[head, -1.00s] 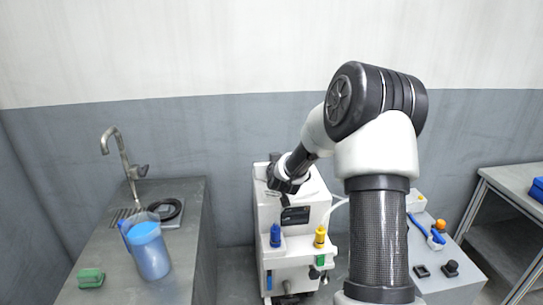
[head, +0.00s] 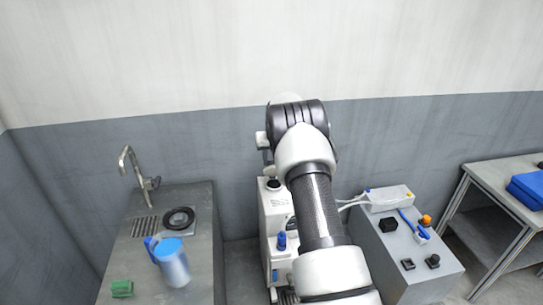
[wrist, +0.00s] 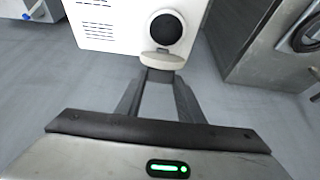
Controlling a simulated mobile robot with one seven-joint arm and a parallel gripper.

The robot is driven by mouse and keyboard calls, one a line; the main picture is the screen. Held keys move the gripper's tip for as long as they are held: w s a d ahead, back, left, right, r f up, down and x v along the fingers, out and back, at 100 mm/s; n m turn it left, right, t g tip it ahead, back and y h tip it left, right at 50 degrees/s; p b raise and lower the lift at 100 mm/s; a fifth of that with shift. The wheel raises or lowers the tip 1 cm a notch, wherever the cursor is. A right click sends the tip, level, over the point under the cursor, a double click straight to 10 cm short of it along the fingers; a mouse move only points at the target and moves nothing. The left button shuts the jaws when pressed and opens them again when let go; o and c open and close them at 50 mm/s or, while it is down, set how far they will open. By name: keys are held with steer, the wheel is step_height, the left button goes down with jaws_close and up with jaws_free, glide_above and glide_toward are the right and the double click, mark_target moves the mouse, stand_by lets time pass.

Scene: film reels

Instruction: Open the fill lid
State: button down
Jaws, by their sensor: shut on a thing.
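The white machine (head: 272,222) stands on the floor between the two counters, partly hidden by my arm in the head view. Its round dark fill opening (head: 274,184) is uncovered on top; it also shows in the wrist view (wrist: 166,28). The cream fill lid (wrist: 163,60) is at the edge of the opening, swung away from it. My gripper (wrist: 161,74) is shut on the lid's edge in the wrist view. In the head view my arm hides most of the gripper.
On the left sink counter (head: 205,245) are a blue-lidded jug (head: 174,265), a green sponge (head: 122,288) and a black ring (head: 179,218). A grey bench (head: 430,282) with small parts stands close on the machine's right.

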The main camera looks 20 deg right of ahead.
steer(key=shift+w+g+p, duration=0.3)
steer(key=shift+f, duration=0.1)
stand_by(0.4)
steer(key=c, duration=1.2)
jaws_free()
steer(key=shift+w, duration=0.1)
steer(key=b+v, duration=0.1)
steer(key=v, duration=1.6)
steer(key=shift+d+r+b, duration=0.25)
steer(key=shift+r+b, duration=0.05)
steer(key=shift+b, duration=0.05)
steer(key=shift+w, duration=0.1)
